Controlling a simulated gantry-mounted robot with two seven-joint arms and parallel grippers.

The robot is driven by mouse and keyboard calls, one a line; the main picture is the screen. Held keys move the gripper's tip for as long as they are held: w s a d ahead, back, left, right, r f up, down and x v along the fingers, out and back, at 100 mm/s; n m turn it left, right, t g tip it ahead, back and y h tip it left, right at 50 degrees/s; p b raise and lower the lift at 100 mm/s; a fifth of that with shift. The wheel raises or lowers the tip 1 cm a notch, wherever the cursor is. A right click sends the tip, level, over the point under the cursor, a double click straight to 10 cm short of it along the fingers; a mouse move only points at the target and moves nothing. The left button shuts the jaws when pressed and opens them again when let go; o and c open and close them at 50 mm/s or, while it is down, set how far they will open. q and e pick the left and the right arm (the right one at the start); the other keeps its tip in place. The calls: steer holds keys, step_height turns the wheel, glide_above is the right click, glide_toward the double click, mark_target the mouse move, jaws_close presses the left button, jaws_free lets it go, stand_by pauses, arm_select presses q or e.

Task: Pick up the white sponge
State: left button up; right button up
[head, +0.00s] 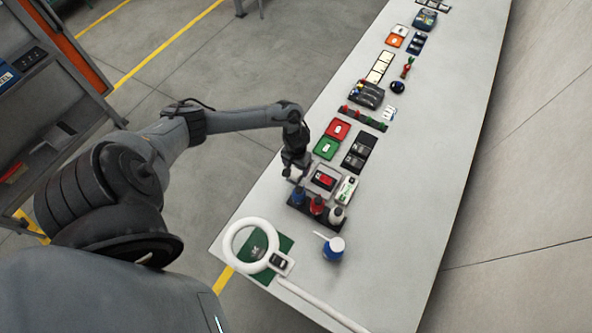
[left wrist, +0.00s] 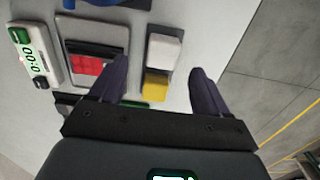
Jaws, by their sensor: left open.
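The white sponge (left wrist: 164,51) is a white block in the left wrist view, lying in a grey tray beside a yellow block (left wrist: 156,84). My left gripper (left wrist: 157,78) is open above it, its two dark fingers apart, with the yellow block between them in the picture and the white sponge just beyond. Nothing is held. In the head view my left gripper (head: 292,176) points down at the table's left edge, and the arm largely hides the sponge there. My right gripper is in neither view.
A grey tray with a red item (head: 324,179) and a white display unit (head: 347,189) sit beside the gripper. A bottle rack (head: 317,208), green bin (head: 326,148) and red bin (head: 338,129) are close. The table's right side (head: 430,180) is clear.

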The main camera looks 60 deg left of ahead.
mark_target(295, 173)
arm_select(q)
steer(key=shift+f, duration=0.4)
steer(key=shift+a+f, duration=0.2)
steer(key=shift+f, duration=2.25)
steer(key=shift+c, duration=0.2)
steer(key=c, duration=1.1)
step_height(295, 173, up, 9)
steer(key=shift+f+p, duration=0.1)
steer(key=shift+p, duration=0.4)
steer(key=shift+r, duration=0.65)
